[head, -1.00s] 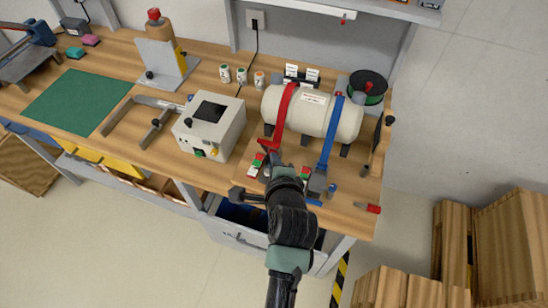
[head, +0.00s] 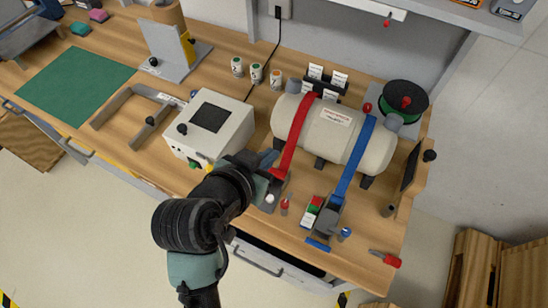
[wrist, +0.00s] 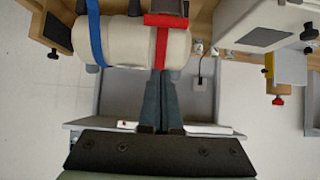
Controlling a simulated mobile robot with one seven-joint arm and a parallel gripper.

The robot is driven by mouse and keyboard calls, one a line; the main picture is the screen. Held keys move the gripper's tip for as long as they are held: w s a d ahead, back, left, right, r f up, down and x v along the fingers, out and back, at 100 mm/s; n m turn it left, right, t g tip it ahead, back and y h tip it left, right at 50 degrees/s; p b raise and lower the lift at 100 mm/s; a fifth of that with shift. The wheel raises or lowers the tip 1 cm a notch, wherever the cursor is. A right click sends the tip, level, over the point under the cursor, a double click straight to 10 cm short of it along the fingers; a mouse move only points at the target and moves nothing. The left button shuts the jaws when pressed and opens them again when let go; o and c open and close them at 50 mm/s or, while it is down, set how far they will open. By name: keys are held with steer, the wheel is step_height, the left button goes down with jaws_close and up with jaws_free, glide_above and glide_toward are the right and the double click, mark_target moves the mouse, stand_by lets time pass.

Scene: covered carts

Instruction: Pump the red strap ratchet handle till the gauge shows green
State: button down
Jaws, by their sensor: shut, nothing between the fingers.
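The red strap (head: 295,135) runs over the cream tank (head: 330,125) and down to its ratchet at the front. In the head view the red handle (head: 278,173) shows partly beside my gripper (head: 268,160). In the wrist view the handle is a red bar (wrist: 166,20) at the top, across the red strap (wrist: 161,48). My gripper (wrist: 160,72) is shut and empty, its fingertips over the strap, apart from the bar in that picture. Whether they touch anything is unclear. The gauge for the red strap cannot be made out behind my arm.
The blue strap (head: 356,160) has its own ratchet (head: 328,215) to the right, with a red and green block (head: 313,205) beside it. A white box (head: 212,125) stands left of my gripper. A red-handled tool (head: 385,258) lies at the front right edge.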

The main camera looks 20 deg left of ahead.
mark_target(273, 169)
steer(key=w+f, duration=0.1)
steer(key=f, duration=0.1)
steer(key=w+f+p, duration=0.1)
steer(key=f+p, duration=0.1)
steer(key=f, duration=0.1)
steer(key=shift+w+f, duration=0.3)
steer(key=shift+w, duration=0.1)
steer(key=shift+s+f, duration=0.25)
steer(key=shift+s, duration=0.15)
steer(key=shift+w+f, duration=0.1)
steer(key=shift+f, duration=0.1)
